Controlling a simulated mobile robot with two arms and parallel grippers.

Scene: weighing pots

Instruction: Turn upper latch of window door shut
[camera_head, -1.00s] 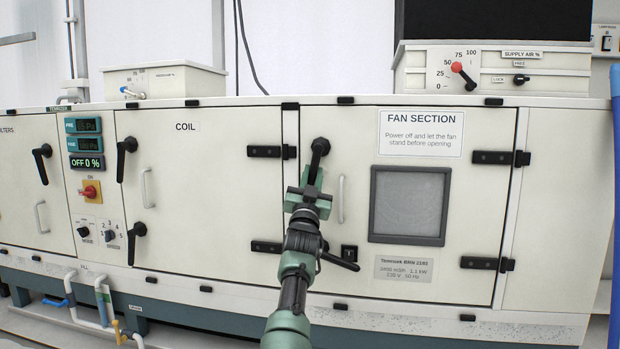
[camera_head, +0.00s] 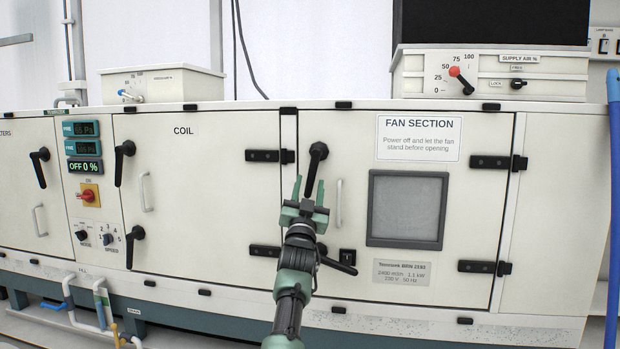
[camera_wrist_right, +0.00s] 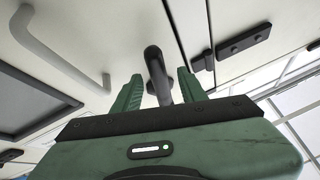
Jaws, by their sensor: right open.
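The window door (camera_head: 350,125) is the closed-looking FAN SECTION panel with a dark-framed window (camera_head: 408,208). Its upper latch (camera_head: 317,156) is a black lever near the door's upper left edge, hanging downward and slightly left. My right gripper (camera_head: 309,188) is open, its green fingers pointing up on either side of the lever's lower part. In the right wrist view the black lever (camera_wrist_right: 156,76) shows between the two spread fingers (camera_wrist_right: 160,92); contact cannot be told. The lower latch (camera_head: 340,266) points right and slightly down, partly hidden by my right wrist. My left gripper is not in view.
A pale door handle (camera_head: 339,203) stands just right of my gripper. Black hinges (camera_head: 264,156) lie to the left on the COIL door (camera_head: 200,200). The front of the window door is otherwise clear.

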